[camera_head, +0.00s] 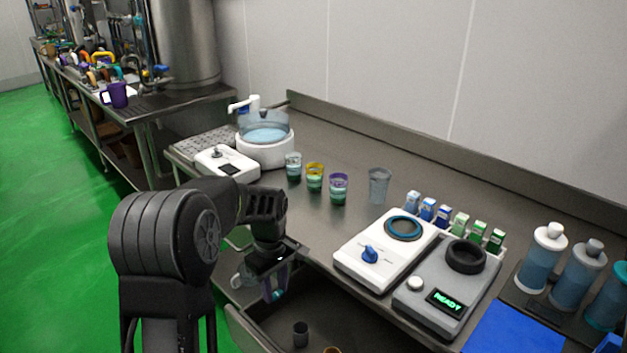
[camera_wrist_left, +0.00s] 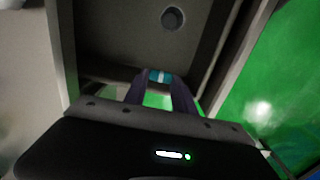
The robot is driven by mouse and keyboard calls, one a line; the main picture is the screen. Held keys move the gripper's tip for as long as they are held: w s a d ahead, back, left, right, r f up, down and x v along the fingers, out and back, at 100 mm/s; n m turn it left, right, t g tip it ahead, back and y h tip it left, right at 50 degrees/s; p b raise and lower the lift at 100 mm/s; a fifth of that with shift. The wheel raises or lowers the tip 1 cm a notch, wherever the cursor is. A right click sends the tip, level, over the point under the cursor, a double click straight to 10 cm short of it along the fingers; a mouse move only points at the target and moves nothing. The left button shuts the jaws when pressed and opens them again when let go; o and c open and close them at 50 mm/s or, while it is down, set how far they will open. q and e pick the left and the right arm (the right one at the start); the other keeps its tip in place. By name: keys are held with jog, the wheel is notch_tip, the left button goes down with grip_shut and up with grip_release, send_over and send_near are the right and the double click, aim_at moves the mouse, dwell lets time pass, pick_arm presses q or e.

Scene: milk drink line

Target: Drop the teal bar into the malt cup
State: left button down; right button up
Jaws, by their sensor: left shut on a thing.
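My left gripper (camera_head: 270,287) hangs over the open drawer at the counter's front, fingers pointing down. It is shut on the teal bar (camera_wrist_left: 160,76), whose end shows between the fingertips in the left wrist view. A small dark cup (camera_head: 300,334) stands in the drawer; it also shows in the left wrist view (camera_wrist_left: 172,18), apart from the gripper. On the counter stand a cup with a dark lower part (camera_head: 293,168), a yellow-rimmed cup (camera_head: 314,178), a purple-rimmed cup (camera_head: 338,189) and a clear cup (camera_head: 379,186). I cannot tell which is the malt cup. My right gripper is out of view.
The drawer (camera_head: 262,333) is pulled out. Small cartons (camera_head: 443,215) and bottles (camera_head: 541,258) stand beyond. A bowl machine (camera_head: 265,145) stands behind the cups.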

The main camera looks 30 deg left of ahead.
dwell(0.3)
pick_arm(q)
jog(key=w+d+r+m, duration=0.1)
jog(key=d+r+m, duration=0.3)
jog(key=d+m, duration=0.3)
jog(key=w+d+r+m, duration=0.2)
jog(key=d+r+m, duration=0.2)
jog(key=d+m, duration=0.3)
jog(key=d, duration=0.3)
jog(key=shift+w+d+r+m, duration=0.15)
jog(key=shift+w+d+m, duration=0.15)
jog(key=shift+d, duration=0.1)
